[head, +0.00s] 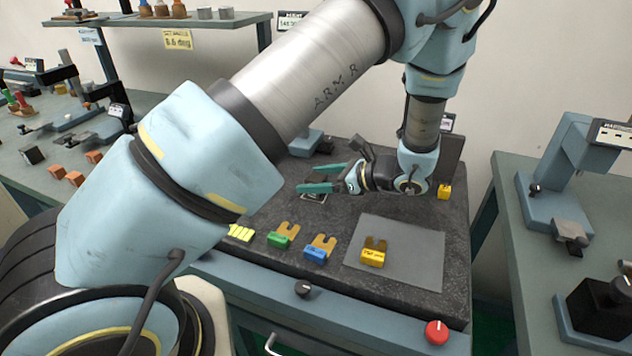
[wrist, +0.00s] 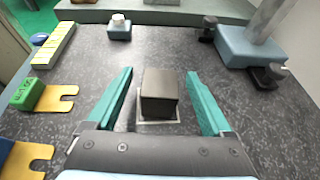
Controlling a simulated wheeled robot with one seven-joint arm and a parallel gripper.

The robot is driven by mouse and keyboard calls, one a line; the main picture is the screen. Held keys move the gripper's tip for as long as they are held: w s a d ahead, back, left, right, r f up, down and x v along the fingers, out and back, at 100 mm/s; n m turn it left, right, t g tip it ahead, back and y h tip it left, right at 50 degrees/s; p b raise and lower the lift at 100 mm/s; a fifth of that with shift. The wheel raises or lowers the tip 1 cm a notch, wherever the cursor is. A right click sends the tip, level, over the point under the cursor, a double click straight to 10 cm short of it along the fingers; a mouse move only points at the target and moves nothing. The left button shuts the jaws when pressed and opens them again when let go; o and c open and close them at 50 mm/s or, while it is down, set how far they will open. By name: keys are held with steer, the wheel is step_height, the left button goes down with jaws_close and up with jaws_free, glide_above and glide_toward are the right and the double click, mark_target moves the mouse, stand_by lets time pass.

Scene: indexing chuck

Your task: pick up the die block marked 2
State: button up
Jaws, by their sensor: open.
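A dark block (wrist: 159,88) stands on a light-edged square spot in the wrist view. No number can be read on it, so I cannot tell whether it is the die block marked 2. My gripper (head: 306,179) is open, with teal fingers pointing left over the dark worktop in the head view. In the wrist view my gripper (wrist: 158,78) has one finger on each side of the dark block, with a gap on both sides. In the head view, the fingers and arm largely hide this spot.
On the worktop (head: 300,215) lie a yellow ribbed strip (head: 240,232), a green piece (head: 279,239) and a blue piece (head: 317,253). A yellow piece (head: 372,257) lies on a grey mat (head: 415,262). A blue-grey stand (wrist: 247,47) is at the wrist view's upper right.

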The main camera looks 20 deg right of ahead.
steer(key=shift+c, duration=0.3)
jaws_close()
stand_by(0.4)
stand_by(0.6)
